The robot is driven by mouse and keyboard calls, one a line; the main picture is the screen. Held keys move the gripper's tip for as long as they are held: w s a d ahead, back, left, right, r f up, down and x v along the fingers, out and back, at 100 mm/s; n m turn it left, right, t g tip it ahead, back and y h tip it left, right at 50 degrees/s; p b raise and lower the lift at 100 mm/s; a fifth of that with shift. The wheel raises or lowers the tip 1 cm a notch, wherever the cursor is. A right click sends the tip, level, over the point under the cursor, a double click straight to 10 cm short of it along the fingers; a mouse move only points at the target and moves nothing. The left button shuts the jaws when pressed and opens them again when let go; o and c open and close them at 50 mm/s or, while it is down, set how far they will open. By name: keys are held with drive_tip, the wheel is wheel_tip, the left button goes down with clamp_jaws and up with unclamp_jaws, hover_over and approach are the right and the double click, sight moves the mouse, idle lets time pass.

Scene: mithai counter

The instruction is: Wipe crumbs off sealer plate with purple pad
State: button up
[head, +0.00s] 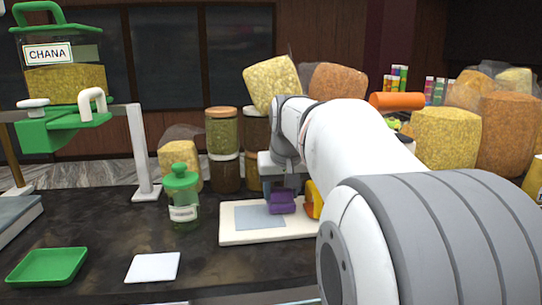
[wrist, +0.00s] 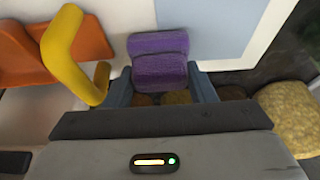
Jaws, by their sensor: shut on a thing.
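The purple pad (head: 282,203) is held in my gripper (head: 280,193), over the right part of the blue-grey sealer plate (head: 256,218). In the wrist view the pad (wrist: 158,62) sits between the two blue-grey fingers of my gripper (wrist: 160,86), which are shut on it. The plate (wrist: 214,24) shows beyond the pad, set in a white surround. I cannot tell whether the pad touches the plate. I can make out no crumbs on the visible plate; the part under the pad is hidden.
A yellow handle (wrist: 62,48) with an orange part (wrist: 92,40) stands close beside the pad. A green-lidded jar (head: 183,205) is left of the white base (head: 232,237). A white card (head: 152,267) and green tray (head: 47,266) lie front left. Bagged snacks and jars crowd the back.

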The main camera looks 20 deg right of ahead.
wheel_tip(320, 180, up, 4)
drive_tip(key=shift+w+a+f+p, duration=0.1)
drive_tip(key=shift+w+p, duration=0.05)
drive_tip(key=shift+p, duration=0.75)
drive_tip(key=shift+r+p, duration=1.55)
drive_tip(key=shift+r, duration=0.45)
drive_tip(key=shift+f, duration=0.1)
